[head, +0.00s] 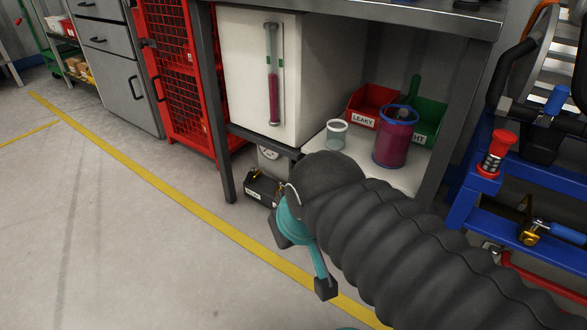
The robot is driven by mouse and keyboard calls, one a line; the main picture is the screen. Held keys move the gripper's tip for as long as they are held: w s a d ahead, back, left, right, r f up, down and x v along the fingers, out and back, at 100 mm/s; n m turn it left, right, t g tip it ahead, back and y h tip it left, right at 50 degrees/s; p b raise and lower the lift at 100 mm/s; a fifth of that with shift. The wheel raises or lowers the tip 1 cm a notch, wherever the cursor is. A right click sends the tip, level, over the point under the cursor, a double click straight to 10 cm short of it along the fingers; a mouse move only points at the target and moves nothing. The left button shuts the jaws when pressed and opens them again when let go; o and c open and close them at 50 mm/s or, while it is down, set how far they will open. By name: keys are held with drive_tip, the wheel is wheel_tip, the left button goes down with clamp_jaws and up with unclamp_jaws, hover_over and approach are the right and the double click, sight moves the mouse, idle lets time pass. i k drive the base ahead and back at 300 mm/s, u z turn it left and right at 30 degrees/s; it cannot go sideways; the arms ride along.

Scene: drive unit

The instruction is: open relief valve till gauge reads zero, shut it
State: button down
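A small white round dial (269,154), which looks like a gauge, shows under the bench above a black box; it is partly hidden and I cannot read it. A brass fitting (530,236) with a blue handle (567,233) sits on the blue frame at the right; I cannot tell whether it is the relief valve. My gripper (303,260), teal with black fingertips, hangs over the floor in front of the bench. Its fingertips are apart with nothing seen between them. My dark ribbed arm covers the lower right and hides part of the frame.
The bench (390,17) holds a white cabinet with a tube of red liquid (273,85). On its shelf stand a clear cup (336,134), a dark red jar (394,140), a red bin (370,103) and a green bin (431,117). A red knob (497,148) tops the blue frame. Floor at left is clear.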

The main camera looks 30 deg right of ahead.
sight(249, 176)
drive_tip(key=z, duration=0.25)
drive_tip(key=k, duration=0.5)
drive_tip(key=u, duration=1.85)
drive_tip(key=i, duration=1.2)
drive_tip(key=z, duration=1.9)
